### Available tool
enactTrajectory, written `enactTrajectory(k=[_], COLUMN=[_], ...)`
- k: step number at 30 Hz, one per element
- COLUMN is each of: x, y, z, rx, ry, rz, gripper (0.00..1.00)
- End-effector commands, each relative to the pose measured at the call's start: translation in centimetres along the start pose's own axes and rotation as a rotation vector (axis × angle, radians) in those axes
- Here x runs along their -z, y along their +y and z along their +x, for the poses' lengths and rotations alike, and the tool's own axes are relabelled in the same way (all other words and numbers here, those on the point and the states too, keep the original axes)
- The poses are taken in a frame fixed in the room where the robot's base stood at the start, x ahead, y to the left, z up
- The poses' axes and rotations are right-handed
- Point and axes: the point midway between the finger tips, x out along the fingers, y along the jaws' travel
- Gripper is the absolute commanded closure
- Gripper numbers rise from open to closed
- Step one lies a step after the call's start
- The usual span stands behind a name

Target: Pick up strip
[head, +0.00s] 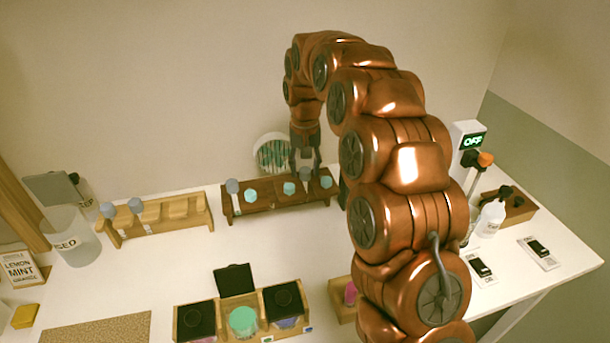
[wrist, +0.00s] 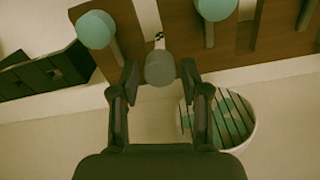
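A dark wooden rack (head: 240,212) stands at the back middle of the table with teal-topped and grey-topped sticks in it. A strip with a grey round top (head: 305,174) sits in the rack under my gripper (head: 307,168). In the wrist view the same grey top (wrist: 160,68) lies between the two fingertips of my gripper (wrist: 159,72), with a small gap on each side. A pale strip part shows just beyond the top. My gripper is open, pointing down. Teal tops (wrist: 96,28) stand beside it; another is the teal top (head: 326,182) to the right.
A round striped holder (head: 273,153) stands behind the rack. A light wooden rack (head: 160,226) with grey-topped strips and a clear beaker (head: 72,240) are at left. A wooden jar box (head: 245,325) is in front. A white bottle (head: 490,220) stands right.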

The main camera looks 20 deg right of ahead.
Motion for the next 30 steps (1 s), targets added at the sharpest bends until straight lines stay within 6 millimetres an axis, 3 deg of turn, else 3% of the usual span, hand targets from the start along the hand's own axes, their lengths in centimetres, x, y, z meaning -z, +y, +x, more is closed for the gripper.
enactTrajectory(k=[2,9,20,30], x=[0.0,0.0,0.1,0.2], y=[0.0,0.0,0.0,0.0], z=[0.0,0.0,-0.4,-4.4], rx=[0.000,0.000,0.001,0.002], ry=[0.000,0.000,0.003,0.006], rz=[0.000,0.000,0.000,0.000], gripper=[0.65,0.90,0.91,0.91])
